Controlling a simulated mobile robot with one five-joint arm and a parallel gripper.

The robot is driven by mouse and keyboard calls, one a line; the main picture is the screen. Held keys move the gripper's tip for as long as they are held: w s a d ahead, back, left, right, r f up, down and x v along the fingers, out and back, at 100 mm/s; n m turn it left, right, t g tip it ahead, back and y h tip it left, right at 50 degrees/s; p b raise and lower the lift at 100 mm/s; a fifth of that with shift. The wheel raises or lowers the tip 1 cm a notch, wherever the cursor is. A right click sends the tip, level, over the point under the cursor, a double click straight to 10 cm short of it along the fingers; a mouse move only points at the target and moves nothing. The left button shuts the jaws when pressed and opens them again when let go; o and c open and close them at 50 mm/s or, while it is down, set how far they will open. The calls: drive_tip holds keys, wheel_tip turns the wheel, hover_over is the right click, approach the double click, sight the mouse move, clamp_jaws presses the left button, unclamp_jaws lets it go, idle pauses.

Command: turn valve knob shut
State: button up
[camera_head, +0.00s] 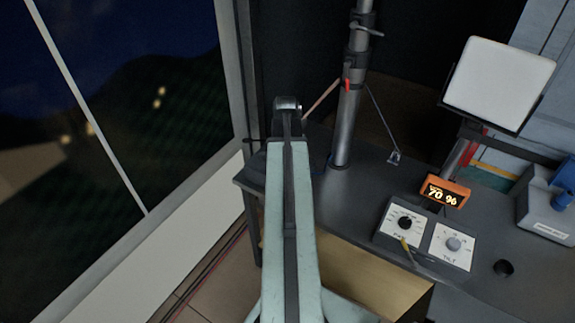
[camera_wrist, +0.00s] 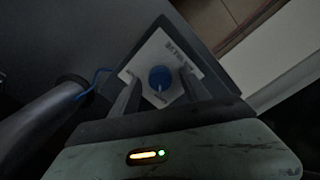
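In the wrist view, a round blue knob (camera_wrist: 160,77) with a light pointer mark sits on a white labelled plate (camera_wrist: 178,48) on a dark box. The label is too small and tilted to read. My gripper (camera_wrist: 160,86) is open, with one finger on each side of the knob. I cannot tell whether the fingers touch it. In the head view my arm reaches forward over the left end of the bench and hides the knob and my fingertips. A dark box edge (camera_head: 256,166) shows left of my arm.
A metal mast (camera_head: 347,125) stands on the dark bench (camera_head: 350,187) right of my arm. Further right are a two-knob panel (camera_head: 428,256), an orange display (camera_head: 445,191) reading 70 %, a white lamp (camera_head: 499,82) and a grey box with blue top (camera_head: 548,212). A window is left.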

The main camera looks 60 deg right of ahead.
drive_tip(key=shift+r, duration=0.1)
wheel_tip(320, 180, up, 8)
drive_tip(key=p, duration=0.8)
drive_tip(key=shift+a, duration=0.15)
drive_tip(key=shift+f, duration=0.2)
